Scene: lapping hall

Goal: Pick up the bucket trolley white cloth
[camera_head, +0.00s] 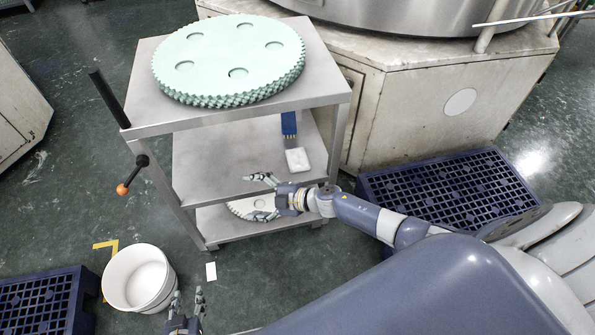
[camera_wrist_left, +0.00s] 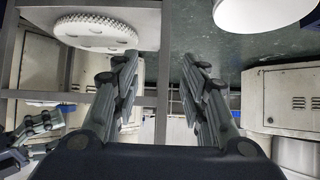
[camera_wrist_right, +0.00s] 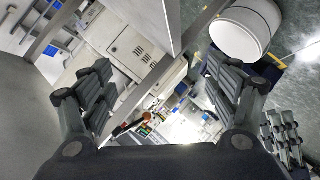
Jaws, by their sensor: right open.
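A small folded white cloth (camera_head: 297,160) lies on the middle shelf (camera_head: 220,160) of the metal trolley, just in front of a blue object. My right gripper (camera_head: 262,197) is open and empty, in front of the trolley and to the left of the cloth, with its fingers pointing left. My left gripper (camera_head: 187,307) is open and empty at the bottom of the head view, right of the white bucket (camera_head: 139,278). The cloth cannot be made out in either wrist view.
Stacked green toothed discs (camera_head: 230,58) cover the trolley's top. Blue pallets stand at the right (camera_head: 450,195) and lower left (camera_head: 45,300). A black handle (camera_head: 108,98) sticks out at the trolley's left. A white card (camera_head: 211,271) lies on the floor.

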